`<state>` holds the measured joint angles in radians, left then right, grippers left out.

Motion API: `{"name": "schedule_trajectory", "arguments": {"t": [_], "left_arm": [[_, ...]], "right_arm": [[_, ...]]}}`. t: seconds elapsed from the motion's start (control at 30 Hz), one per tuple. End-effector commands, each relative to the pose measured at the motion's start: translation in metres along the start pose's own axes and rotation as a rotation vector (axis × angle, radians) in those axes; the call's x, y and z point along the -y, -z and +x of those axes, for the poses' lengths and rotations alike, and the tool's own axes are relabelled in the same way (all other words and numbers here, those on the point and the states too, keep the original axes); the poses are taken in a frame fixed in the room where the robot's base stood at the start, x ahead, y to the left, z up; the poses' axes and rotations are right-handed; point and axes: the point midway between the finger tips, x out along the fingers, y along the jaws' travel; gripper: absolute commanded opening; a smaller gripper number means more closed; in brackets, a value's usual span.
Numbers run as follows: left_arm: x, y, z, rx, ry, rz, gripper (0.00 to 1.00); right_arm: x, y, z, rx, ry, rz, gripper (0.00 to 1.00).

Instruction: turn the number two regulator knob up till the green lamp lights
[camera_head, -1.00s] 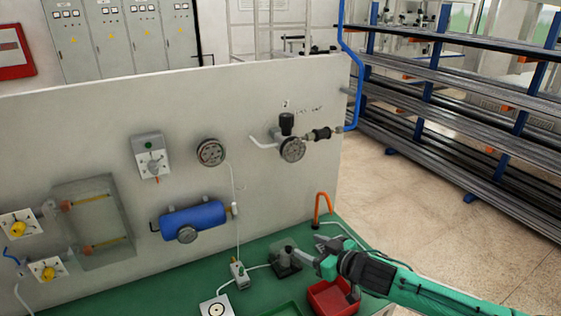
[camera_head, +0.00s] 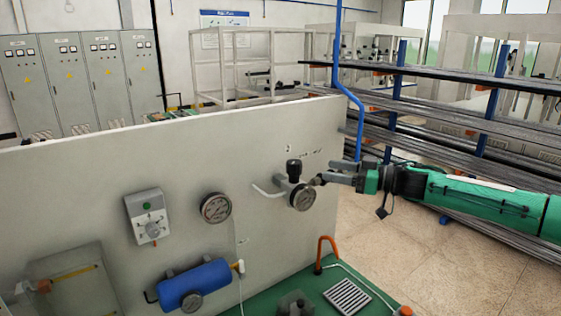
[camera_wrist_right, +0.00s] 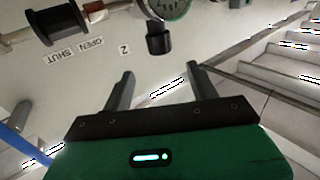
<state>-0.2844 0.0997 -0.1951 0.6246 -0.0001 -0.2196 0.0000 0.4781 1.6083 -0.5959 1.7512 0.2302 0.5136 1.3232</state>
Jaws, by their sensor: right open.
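The number two regulator's black knob (camera_head: 294,169) stands on the panel above a round gauge (camera_head: 303,197). In the right wrist view the knob (camera_wrist_right: 159,40) lies ahead of the fingertips, roughly in line with the gap, with a "2" label (camera_wrist_right: 123,50) beside it. My right gripper (camera_head: 324,172) is open and empty, just right of the knob and apart from it; it also shows in the wrist view (camera_wrist_right: 160,76). A green lamp (camera_head: 147,206) is on the grey box at left; it looks dull green, with no clear glow. My left gripper is out of view.
A second gauge (camera_head: 216,208) and a blue cylinder (camera_head: 195,284) are on the panel (camera_head: 100,165). An orange hook (camera_head: 327,250) stands on the green bench. A valve handle (camera_wrist_right: 57,24) with OPEN and SHUT labels is near the regulator.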

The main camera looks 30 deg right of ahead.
Motion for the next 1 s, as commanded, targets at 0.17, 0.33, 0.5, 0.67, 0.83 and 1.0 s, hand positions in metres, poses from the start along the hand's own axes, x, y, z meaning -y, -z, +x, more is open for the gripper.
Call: {"name": "schedule_trajectory", "arguments": {"t": [0.17, 0.33, 0.5, 0.67, 0.83, 1.0], "left_arm": [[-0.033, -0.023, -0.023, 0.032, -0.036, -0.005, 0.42], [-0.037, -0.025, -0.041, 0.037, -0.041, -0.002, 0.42], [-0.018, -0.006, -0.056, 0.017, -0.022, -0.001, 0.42], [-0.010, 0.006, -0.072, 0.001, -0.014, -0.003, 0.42], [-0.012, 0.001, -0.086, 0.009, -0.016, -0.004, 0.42], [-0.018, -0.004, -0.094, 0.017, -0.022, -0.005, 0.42]], "right_arm": [[0.001, 0.006, 0.018, -0.004, 0.001, 0.001, 0.59], [0.000, 0.006, 0.039, -0.005, 0.001, 0.001, 0.59], [0.000, 0.006, 0.063, -0.004, 0.000, 0.000, 0.59], [0.001, 0.006, 0.087, -0.003, 0.000, 0.000, 0.59], [0.001, 0.005, 0.111, -0.002, 0.001, -0.001, 0.59], [0.000, 0.002, 0.126, -0.001, -0.001, -0.001, 0.59]]}}
